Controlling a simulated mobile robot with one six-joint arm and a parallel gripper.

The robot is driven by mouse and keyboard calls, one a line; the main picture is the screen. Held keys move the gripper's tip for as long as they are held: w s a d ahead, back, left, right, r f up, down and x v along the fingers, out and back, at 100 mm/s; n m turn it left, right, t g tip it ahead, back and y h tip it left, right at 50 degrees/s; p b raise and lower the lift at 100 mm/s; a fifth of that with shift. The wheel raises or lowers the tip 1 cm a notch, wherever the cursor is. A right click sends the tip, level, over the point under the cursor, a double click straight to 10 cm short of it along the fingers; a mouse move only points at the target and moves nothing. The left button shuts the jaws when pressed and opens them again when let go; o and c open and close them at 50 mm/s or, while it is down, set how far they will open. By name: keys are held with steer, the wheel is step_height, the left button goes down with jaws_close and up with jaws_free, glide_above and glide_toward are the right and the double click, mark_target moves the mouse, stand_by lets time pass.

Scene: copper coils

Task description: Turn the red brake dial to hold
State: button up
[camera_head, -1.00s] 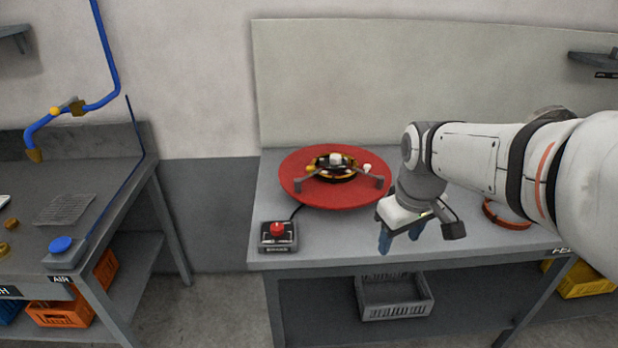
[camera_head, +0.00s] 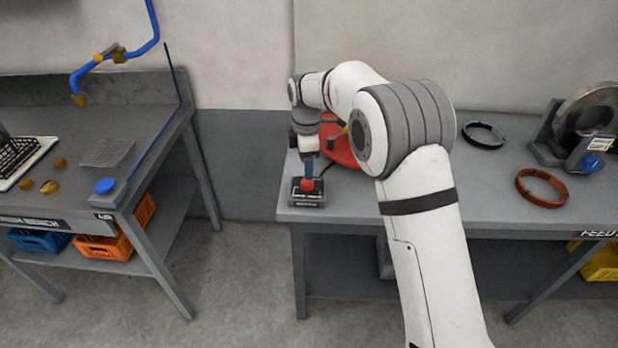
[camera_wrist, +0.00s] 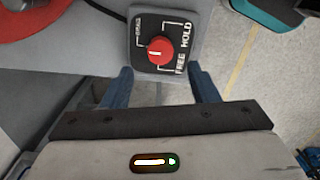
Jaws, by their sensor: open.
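The red brake dial (camera_wrist: 160,51) sits on a small dark switch box (camera_wrist: 182,14) with white lettering, where HOLD and FREE can be read. A short white mark on the dial points left in the wrist view; I cannot tell which label it matches. In the head view the dial (camera_head: 308,185) sits on the box (camera_head: 308,199) at the table's front left corner. My gripper (camera_wrist: 162,80) is open, its blue fingers apart and empty, with the dial beyond and between their tips. In the head view my gripper (camera_head: 309,168) is just above the dial, partly hiding it.
My arm hides most of the red reel (camera_head: 339,150) behind the box. A black ring (camera_head: 467,127), a copper-coloured coil (camera_head: 521,184) and a machine (camera_head: 570,150) stand on the right of the table (camera_head: 480,192). Another bench (camera_head: 150,150) stands left, across a floor gap.

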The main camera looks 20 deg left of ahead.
mark_target(307, 184)
step_height(307, 184, down, 6)
steer(key=shift+f+p, duration=0.1)
steer(key=shift+p, duration=0.25)
steer(key=shift+c, duration=0.2)
steer(key=shift+d, duration=0.15)
steer(key=c, duration=0.9)
steer(key=shift+c, duration=0.2)
